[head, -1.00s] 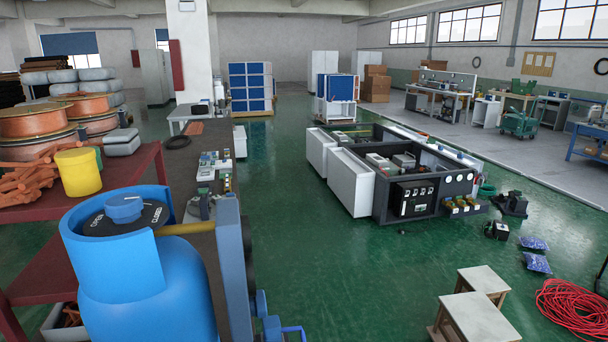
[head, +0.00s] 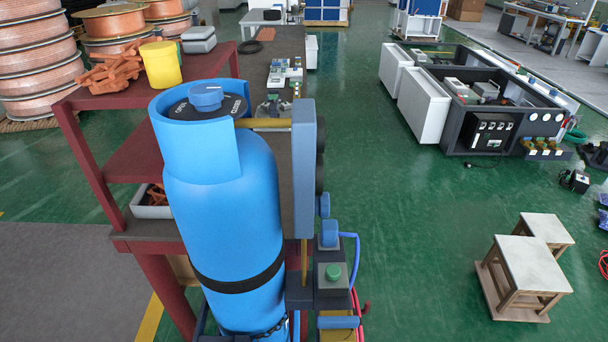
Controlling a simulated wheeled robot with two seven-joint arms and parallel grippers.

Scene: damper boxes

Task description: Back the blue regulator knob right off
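The blue regulator knob (head: 206,97) sits on a black dial plate (head: 210,107) inside the collar at the top of a tall blue gas cylinder (head: 222,215). A brass-coloured pipe (head: 264,123) runs right from the collar to an upright blue-grey panel (head: 304,165). Neither of my grippers shows in the head view, and nothing touches the knob.
A dark red shelf (head: 125,95) stands behind and left of the cylinder, bearing a yellow tub (head: 160,65) and orange pieces (head: 115,68). A box with a green button (head: 333,272) and a blue hose stand at right. Wooden stools (head: 525,262) stand on open green floor.

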